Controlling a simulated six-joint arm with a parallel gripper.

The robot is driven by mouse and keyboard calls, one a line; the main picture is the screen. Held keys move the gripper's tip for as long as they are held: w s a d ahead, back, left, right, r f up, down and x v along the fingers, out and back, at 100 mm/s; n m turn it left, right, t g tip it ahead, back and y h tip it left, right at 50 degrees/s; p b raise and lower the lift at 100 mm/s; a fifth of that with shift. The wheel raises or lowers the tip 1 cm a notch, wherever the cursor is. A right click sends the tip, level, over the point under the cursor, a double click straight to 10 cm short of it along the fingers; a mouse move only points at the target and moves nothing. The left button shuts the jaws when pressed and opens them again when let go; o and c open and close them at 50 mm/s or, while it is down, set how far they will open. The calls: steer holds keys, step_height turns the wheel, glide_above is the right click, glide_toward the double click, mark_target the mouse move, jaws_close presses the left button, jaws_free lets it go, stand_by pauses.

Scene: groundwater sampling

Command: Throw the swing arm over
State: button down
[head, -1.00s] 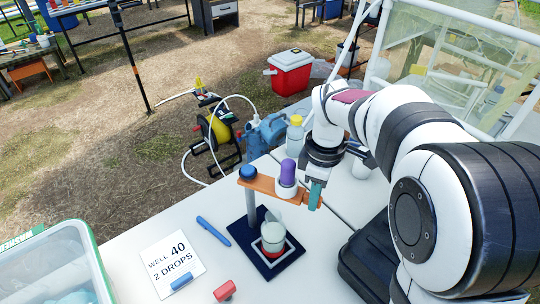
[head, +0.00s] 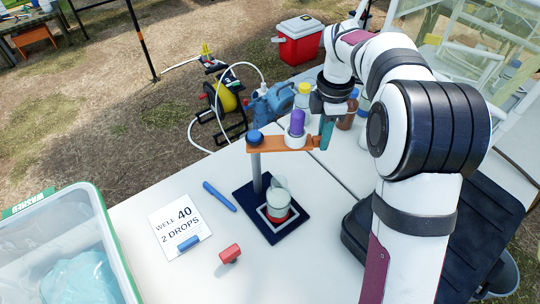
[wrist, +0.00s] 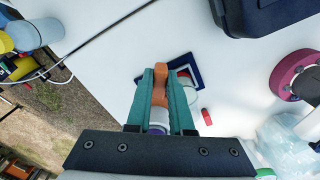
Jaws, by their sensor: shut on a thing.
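The orange swing arm (head: 275,144) pivots on a grey post (head: 257,175) topped by a blue knob (head: 255,136). It carries a purple-topped bottle (head: 297,123) in a white collar. My gripper (head: 324,138) is shut on the arm's outer end. In the wrist view, the teal fingers of my gripper (wrist: 160,78) lie on both sides of the orange swing arm (wrist: 161,88). The arm points right and slightly back, off to the side of the clear cup (head: 277,202) with red at its bottom. The cup stands on the dark blue base (head: 250,198).
A card reading "WELL 40 2 DROPS" (head: 170,216), a blue pen (head: 219,196) and a red block (head: 230,254) lie on the white table. A clear tub (head: 112,262) is at left. Bottles (head: 345,118) stand behind my gripper. A black case (head: 357,230) lies at right.

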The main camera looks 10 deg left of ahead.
steer(key=w+a+n, duration=0.3)
steer(key=w+n, duration=0.2)
steer(key=w, duration=0.1)
steer(key=shift+w+n, duration=0.3)
steer(key=shift+w, duration=0.05)
steer(key=shift+a, duration=0.1)
steer(key=shift+w+a+n, duration=0.6)
steer(key=shift+w+n, duration=0.05)
steer(key=shift+n, duration=0.05)
steer(key=c, duration=0.7)
jaws_free()
